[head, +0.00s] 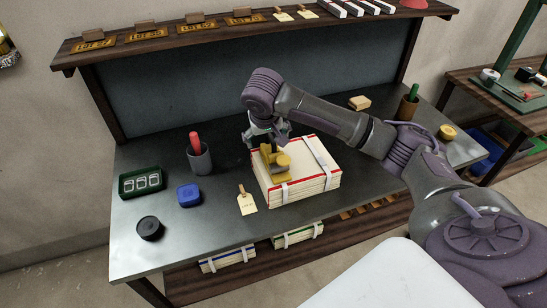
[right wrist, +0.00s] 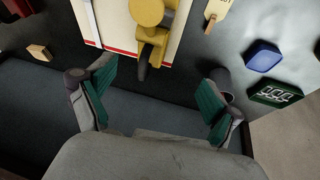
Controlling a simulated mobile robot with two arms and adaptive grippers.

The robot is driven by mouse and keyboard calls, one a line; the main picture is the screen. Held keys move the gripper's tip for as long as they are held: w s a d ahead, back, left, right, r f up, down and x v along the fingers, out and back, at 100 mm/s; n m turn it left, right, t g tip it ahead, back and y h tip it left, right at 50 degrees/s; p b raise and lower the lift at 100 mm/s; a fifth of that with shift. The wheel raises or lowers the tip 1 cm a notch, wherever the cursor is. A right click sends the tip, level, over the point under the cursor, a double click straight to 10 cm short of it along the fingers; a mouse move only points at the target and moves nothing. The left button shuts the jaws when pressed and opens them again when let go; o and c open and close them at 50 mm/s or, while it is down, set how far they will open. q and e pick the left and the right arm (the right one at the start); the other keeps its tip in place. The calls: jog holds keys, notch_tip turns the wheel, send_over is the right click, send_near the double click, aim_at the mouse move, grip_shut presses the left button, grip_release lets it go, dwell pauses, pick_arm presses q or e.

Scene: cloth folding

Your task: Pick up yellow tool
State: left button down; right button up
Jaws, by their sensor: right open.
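The yellow tool (head: 272,164) lies on top of the stack of cream boards (head: 305,190), near its left side. It has a round knob-like part and a blocky body. In the right wrist view the yellow tool (right wrist: 150,30) shows at the top middle, cut off by the edge, with a dark tip pointing toward the gripper. My right gripper (head: 266,135) is just behind and above the tool in the head view. In the right wrist view my right gripper (right wrist: 160,75) has its green-padded fingers wide apart, with nothing between them. My left gripper is not in view.
Left of the stack are a paper tag (head: 246,203), a blue box (head: 189,194), a grey cup with a red handle (head: 200,158), a green tray (head: 141,183) and a black round tin (head: 150,228). A shelf (head: 170,36) overhangs the back.

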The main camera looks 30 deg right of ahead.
jog(key=d, duration=0.1)
jog(key=p, duration=0.2)
send_over(272, 157)
notch_tip(272, 157, down, 7)
jog(key=shift+s+a+r, duration=0.1)
jog(key=shift+r, duration=0.05)
jog(key=shift+f, duration=0.2)
jog(key=x, duration=0.2)
jog(key=p+x, duration=0.1)
jog(key=x, duration=0.2)
jog(key=shift+w+r, duration=0.15)
jog(key=shift+w, duration=0.1)
jog(key=c, duration=1.7)
jog(key=shift+r, duration=0.15)
grip_shut()
